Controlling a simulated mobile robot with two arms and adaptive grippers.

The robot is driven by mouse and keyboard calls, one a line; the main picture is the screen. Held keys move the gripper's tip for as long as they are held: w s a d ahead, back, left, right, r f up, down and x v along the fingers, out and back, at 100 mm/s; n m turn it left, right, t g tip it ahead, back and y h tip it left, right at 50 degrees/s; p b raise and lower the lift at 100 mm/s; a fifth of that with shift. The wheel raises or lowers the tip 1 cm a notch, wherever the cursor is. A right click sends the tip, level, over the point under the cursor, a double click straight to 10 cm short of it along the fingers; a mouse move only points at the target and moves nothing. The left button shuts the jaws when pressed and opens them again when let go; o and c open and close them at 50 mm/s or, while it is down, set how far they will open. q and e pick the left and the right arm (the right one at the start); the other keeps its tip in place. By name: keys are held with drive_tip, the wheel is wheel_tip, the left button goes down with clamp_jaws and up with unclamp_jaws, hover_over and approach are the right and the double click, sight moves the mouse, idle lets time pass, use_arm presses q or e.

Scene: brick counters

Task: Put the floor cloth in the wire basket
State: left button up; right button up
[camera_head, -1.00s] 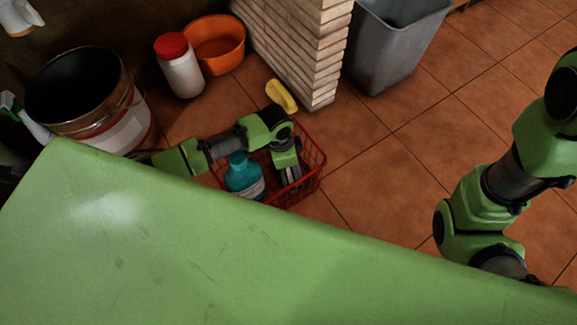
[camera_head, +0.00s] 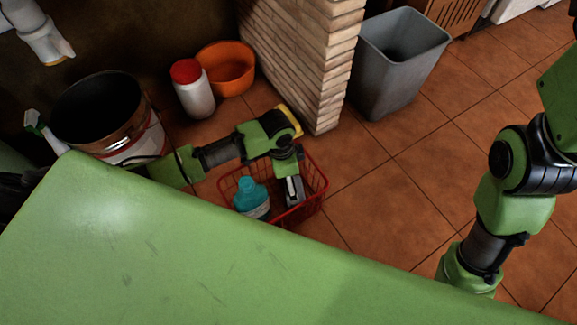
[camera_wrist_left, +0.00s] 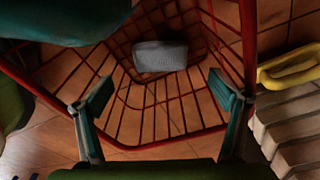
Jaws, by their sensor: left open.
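The grey floor cloth (camera_wrist_left: 160,56) lies folded inside the red wire basket (camera_wrist_left: 245,40), on its mesh bottom near the far end in the left wrist view. The basket also shows on the floor in the head view (camera_head: 318,190). My left gripper (camera_wrist_left: 162,112) is open, with its two fingers apart over the near part of the basket and nothing between them. In the head view my left gripper (camera_head: 292,190) points down into the basket; I cannot make out the cloth there. My right gripper is out of view.
A teal bottle (camera_head: 250,193) stands in the basket, left of my gripper. A yellow item (camera_wrist_left: 290,66) lies beside the basket near a brick pillar (camera_head: 315,60). Floor at right is clear.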

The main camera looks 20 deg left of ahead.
use_arm(q)
drive_tip(key=shift+s+a+r+p, duration=0.15)
drive_tip(key=shift+r+p, duration=0.55)
drive_tip(key=shift+r, duration=0.95)
